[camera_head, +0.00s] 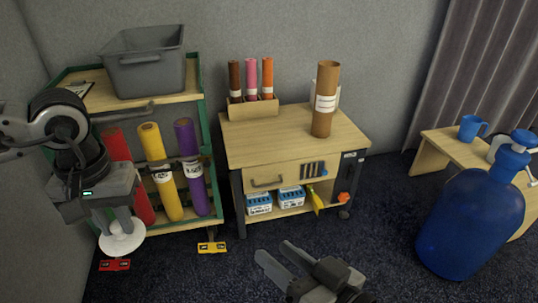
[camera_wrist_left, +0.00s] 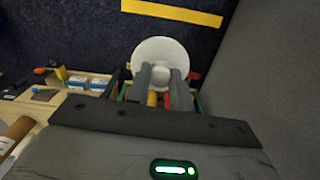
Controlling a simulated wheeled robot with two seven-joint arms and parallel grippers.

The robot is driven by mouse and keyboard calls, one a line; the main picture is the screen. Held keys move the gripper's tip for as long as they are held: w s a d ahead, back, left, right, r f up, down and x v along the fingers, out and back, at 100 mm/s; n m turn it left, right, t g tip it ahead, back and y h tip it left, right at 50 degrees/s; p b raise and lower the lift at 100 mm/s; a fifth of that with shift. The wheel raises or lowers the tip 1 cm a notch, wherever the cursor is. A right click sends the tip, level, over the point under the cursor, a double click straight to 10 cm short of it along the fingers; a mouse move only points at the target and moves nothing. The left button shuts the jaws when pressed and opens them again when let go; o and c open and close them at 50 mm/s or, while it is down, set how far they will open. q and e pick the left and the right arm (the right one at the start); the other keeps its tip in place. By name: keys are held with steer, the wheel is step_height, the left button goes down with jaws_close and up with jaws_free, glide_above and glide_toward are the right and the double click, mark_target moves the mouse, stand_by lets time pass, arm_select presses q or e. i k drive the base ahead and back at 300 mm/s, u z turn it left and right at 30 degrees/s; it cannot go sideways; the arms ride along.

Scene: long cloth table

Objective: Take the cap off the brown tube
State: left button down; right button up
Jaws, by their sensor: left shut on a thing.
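The brown tube (camera_head: 326,98) stands upright on the wooden top of the cabinet, with a white label on its side. Its top end shows no white cap. A white round cap (camera_head: 122,244) with a knob is held by my left gripper (camera_head: 121,222), low at the left, well away from the brown tube. In the left wrist view the two fingers (camera_wrist_left: 161,76) close on the knob of the white disc (camera_wrist_left: 158,50). My right gripper (camera_head: 271,249) is at the bottom middle, its fingers apart and empty.
A green-framed cart (camera_head: 205,110) carries a grey bin (camera_head: 145,62), with red, yellow and purple tubes below. The wooden cabinet (camera_head: 285,140) also bears a small box (camera_head: 252,108) of thinner tubes. A blue bottle (camera_head: 465,220) stands at right. Dark carpet is free at front middle.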

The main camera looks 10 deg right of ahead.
mark_target(328, 73)
steer(key=u, duration=0.3)
steer(key=k, duration=0.3)
steer(key=z, duration=1.45)
steer(key=i, duration=0.85)
steer(key=u, duration=0.55)
steer(key=i, duration=1.05)
steer(key=u, duration=0.2)
